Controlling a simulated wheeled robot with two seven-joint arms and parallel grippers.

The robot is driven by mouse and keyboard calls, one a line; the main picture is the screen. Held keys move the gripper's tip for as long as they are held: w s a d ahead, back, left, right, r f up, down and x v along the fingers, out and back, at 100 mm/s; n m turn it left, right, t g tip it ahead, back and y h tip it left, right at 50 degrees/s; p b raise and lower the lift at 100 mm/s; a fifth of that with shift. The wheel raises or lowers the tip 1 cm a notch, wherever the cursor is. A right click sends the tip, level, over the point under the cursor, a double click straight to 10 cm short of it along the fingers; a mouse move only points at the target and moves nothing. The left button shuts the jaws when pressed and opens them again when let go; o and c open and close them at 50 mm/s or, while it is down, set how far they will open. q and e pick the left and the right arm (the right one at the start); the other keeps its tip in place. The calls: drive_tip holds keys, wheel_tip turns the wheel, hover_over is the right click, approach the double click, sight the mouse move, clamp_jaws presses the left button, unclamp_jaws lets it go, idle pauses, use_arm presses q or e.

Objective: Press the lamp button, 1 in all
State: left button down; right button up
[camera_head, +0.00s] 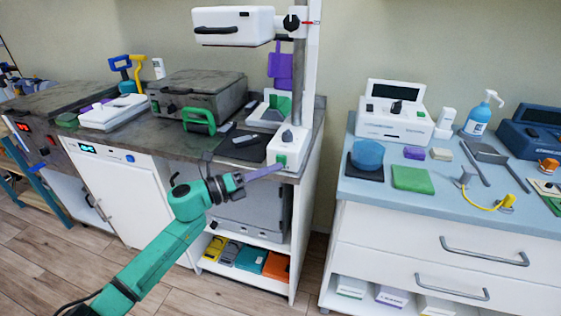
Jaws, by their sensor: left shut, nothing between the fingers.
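The lamp has a white head (233,25) on a tall pole (298,75) that rises from a white base box (291,146) at the right front edge of the dark counter. A green button (281,159) sits on the front face of the base box, below a dark knob on its top. My left gripper (280,168) is shut and empty. Its purple fingertips overlap the lower front of the base box, just below the green button. I cannot tell whether they touch it. My right gripper is not in view.
The dark counter (225,143) carries a grey press-like machine (197,92), a green-handled tool (200,120) and a white device (113,112). A blue-topped cabinet (360,198) stands right, beyond a narrow gap. Open shelves lie below the lamp base.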

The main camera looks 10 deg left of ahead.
use_arm(q)
drive_tip(key=shift+w, duration=0.1)
idle(0.8)
drive_tip(key=shift+w+b, duration=0.3)
drive_tip(key=shift+w, duration=0.05)
